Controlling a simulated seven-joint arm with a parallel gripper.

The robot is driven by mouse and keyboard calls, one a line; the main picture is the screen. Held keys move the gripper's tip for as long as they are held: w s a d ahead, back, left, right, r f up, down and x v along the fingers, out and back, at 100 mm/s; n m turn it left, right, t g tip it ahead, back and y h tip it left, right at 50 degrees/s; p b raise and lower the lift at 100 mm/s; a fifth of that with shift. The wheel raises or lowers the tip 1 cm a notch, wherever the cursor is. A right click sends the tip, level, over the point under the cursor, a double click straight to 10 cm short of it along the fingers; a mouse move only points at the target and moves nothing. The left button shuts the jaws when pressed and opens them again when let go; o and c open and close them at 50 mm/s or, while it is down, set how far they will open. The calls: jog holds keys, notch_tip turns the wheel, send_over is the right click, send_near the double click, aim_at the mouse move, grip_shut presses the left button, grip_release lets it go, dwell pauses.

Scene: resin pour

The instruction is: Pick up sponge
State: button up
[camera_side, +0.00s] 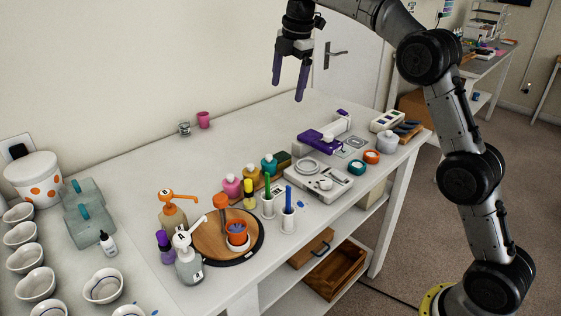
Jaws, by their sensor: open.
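My gripper (288,90) hangs high above the back of the white table (130,165). Its two purple fingers point down, apart and with nothing between them. I cannot pick out the sponge with certainty at this size. Two grey blocks with teal tops (85,212) lie at the left of the table, and I cannot tell what they are. A purple block-like thing (315,139) lies beside a white device (318,178) at the right, below my gripper.
A round wooden board (210,240) holds an orange cup (237,234). Pump bottles (188,262) stand by it. Several white bowls (103,286) line the left front. A pink cup (203,119) stands at the back. The table's back middle is clear.

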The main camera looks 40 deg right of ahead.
jog(key=w+d+f+g, duration=0.1)
jog(key=w+f, duration=0.2)
jog(key=f, duration=0.2)
jog(key=w+d+f, duration=0.2)
jog(key=w+f, duration=0.1)
jog(key=f, duration=0.3)
jog(key=g, duration=0.2)
send_over(280, 156)
notch_tip(280, 156, down, 8)
jog(key=shift+r, duration=0.1)
jog(key=shift+f, duration=3.65)
jog(key=c, duration=1.4)
jog(key=shift+r, duration=0.1)
